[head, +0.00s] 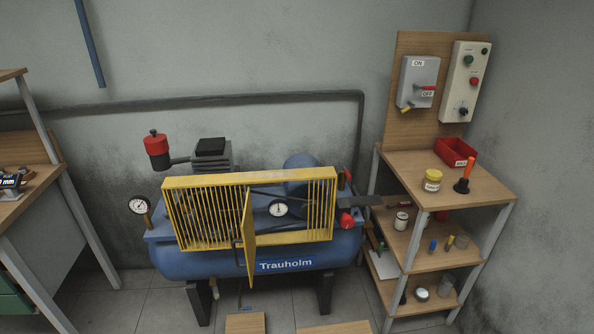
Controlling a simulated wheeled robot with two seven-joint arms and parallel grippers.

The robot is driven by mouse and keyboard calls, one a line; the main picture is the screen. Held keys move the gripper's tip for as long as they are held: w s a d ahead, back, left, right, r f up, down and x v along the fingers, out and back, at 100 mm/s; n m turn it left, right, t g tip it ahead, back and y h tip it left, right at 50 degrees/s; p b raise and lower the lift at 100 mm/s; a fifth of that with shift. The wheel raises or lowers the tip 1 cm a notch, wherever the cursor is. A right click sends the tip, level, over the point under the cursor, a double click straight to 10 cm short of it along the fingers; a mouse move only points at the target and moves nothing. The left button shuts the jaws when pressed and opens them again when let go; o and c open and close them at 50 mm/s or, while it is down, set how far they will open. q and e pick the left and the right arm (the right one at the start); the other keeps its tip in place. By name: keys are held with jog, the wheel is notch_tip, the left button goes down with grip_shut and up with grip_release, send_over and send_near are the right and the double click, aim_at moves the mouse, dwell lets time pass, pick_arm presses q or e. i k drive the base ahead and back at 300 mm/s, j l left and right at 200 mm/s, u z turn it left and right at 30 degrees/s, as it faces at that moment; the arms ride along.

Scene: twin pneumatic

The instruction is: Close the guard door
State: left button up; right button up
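The yellow guard (205,182) spans the front of the blue compressor marked Trauholm (190,265). Its guard door (250,245) is a narrow yellow panel seen nearly edge-on. It stands open, swung out toward me, near the middle of the guard. A dark handle (237,256) shows at the left side of the door. To the right of the door the opening is uncovered and a round gauge (278,208) shows through it. Neither of my grippers is in view.
A wooden shelf unit (490,187) stands to the right, holding a red bin (455,152), jars and an orange-handled tool (465,175). A switch board (405,130) rises behind it. A workbench (30,200) is at left. Wooden pieces (246,323) lie in front at the bottom edge.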

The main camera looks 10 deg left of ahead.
aim_at(248, 240)
jog(key=k+j, duration=0.35)
jog(key=j, duration=0.3)
jog(key=k+j, duration=0.35)
jog(key=j, duration=0.3)
jog(key=k+l+u, duration=0.05)
